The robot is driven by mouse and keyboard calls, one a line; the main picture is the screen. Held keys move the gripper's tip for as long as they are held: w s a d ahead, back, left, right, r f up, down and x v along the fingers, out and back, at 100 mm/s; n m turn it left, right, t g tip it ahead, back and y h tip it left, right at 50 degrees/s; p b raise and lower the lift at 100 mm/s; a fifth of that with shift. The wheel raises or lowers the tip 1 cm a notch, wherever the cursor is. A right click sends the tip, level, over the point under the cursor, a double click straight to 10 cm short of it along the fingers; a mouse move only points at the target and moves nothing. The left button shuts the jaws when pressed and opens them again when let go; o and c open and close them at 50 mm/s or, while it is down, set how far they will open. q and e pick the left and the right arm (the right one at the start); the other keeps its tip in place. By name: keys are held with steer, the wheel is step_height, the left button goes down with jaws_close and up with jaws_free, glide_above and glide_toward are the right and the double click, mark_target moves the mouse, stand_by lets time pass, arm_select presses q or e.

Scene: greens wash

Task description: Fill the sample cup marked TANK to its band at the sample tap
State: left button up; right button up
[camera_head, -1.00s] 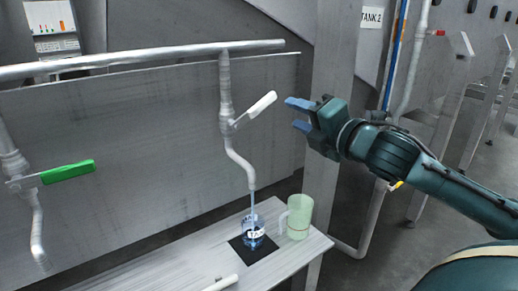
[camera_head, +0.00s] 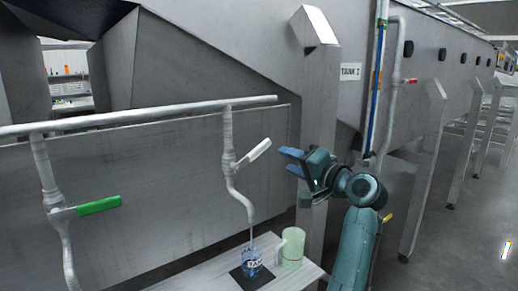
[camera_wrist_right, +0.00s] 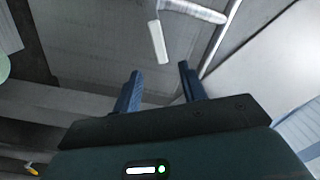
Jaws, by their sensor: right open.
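The sample cup (camera_head: 252,262) is small, clear and bluish, with a label that starts "TA". It stands upright on a black mat (camera_head: 238,274) below the spout of the sample tap (camera_head: 230,165). A thin stream runs from the spout into the cup; I cannot make out its level against the band. The white tap handle (camera_head: 259,151) slants up to the right. My right gripper (camera_head: 285,162) is open and empty, just right of the handle's end and apart from it. In the right wrist view the handle (camera_wrist_right: 157,42) lies ahead of the open fingers (camera_wrist_right: 159,73).
A pale green jug (camera_head: 292,248) stands right of the cup on the narrow bench (camera_head: 208,272). A second tap with a green handle (camera_head: 98,205) is at left. A steel post (camera_head: 318,130) marked beside with a "TANK 2" sign (camera_head: 350,72) rises behind my gripper.

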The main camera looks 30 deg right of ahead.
mark_target(262, 149)
steer(key=w+p, duration=0.1)
steer(key=w, duration=0.7)
steer(key=w+p, duration=0.1)
steer(key=w, duration=0.4)
steer(key=shift+a+p, duration=0.3)
steer(key=shift+a, duration=0.1)
steer(key=shift+f, duration=0.1)
jaws_close()
